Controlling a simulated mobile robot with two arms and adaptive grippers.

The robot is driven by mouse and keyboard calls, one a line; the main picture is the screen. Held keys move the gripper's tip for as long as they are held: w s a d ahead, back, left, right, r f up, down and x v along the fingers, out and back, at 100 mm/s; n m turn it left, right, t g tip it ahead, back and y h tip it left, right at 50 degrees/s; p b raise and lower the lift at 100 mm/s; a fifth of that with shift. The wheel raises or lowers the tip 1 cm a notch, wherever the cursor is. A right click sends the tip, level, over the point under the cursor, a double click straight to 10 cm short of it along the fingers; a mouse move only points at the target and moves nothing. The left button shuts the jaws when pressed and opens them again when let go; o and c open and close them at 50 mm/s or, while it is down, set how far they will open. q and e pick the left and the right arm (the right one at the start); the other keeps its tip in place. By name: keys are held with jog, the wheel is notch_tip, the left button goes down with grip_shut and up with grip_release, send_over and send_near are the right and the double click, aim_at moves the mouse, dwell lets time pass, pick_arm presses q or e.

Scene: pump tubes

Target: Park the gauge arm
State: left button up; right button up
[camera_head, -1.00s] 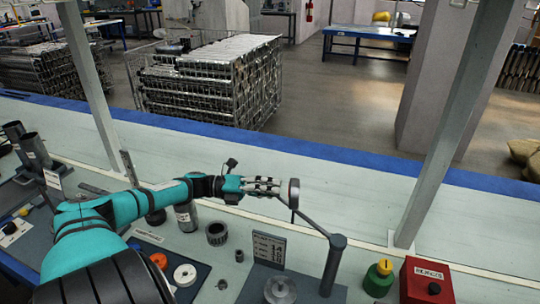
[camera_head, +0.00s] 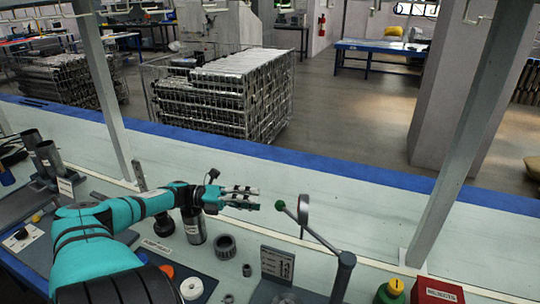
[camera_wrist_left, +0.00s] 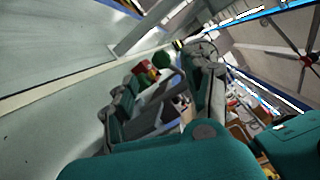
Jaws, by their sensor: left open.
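The gauge arm is a thin grey rod (camera_head: 325,242) on a dark upright post (camera_head: 344,276) at the right of the bench. It points back and left and ends in a green knob (camera_head: 280,205). A round dial gauge (camera_head: 304,212), seen nearly edge-on, sits on the rod near the knob. My left gripper (camera_head: 257,198) is open and empty, just left of the knob with a small gap. Its spread fingers also show in the left wrist view (camera_wrist_left: 170,95), with a green round shape beyond them. My right gripper is not in view.
A labelled sign plate (camera_head: 277,264) stands left of the post. A red rejects box (camera_head: 438,291) and a green-and-yellow container (camera_head: 391,291) are at the front right. A dark ring (camera_head: 225,246) and metal cylinder (camera_head: 194,226) stand below my arm. The pale strip behind is clear.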

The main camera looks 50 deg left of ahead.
pick_arm(q)
jog(key=shift+v, duration=1.5)
